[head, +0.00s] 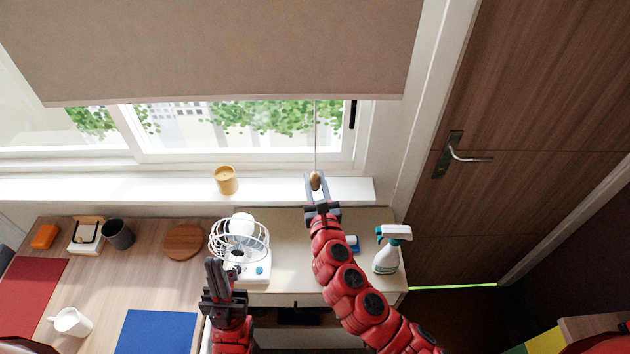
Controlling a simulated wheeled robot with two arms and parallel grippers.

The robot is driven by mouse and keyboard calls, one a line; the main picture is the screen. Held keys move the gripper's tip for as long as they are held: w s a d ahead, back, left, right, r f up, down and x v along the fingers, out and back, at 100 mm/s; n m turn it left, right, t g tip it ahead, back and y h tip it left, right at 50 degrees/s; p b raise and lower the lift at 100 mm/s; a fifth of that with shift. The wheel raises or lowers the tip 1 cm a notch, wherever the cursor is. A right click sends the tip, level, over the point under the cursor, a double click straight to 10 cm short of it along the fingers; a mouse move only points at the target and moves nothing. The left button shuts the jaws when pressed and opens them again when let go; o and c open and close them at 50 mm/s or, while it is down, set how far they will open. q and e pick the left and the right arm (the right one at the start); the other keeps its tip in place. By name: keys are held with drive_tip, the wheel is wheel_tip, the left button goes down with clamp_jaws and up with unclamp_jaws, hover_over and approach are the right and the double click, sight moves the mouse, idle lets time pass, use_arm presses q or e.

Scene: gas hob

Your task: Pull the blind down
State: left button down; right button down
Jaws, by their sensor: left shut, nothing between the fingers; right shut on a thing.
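The brown-beige blind (215,45) hangs over the upper part of the window, its lower edge partway down the glass. A thin cord (315,135) hangs from the blind and ends in a small wooden knob (315,182). My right gripper (318,183) is shut on the knob, just in front of the window sill. My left gripper (216,270) is shut and empty, pointing up beside the white fan at the counter's front.
A yellow candle (227,180) stands on the white sill (120,189). A white caged fan (240,240) and a spray bottle (388,250) stand near my arms. A cup (118,235) and a white mug (71,322) are at left. A door (520,110) is at right.

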wheel_tip(320, 180, down, 10)
drive_tip(key=b, duration=0.9)
drive_tip(key=c, duration=0.6)
unclamp_jaws()
drive_tip(key=shift+r, duration=0.1)
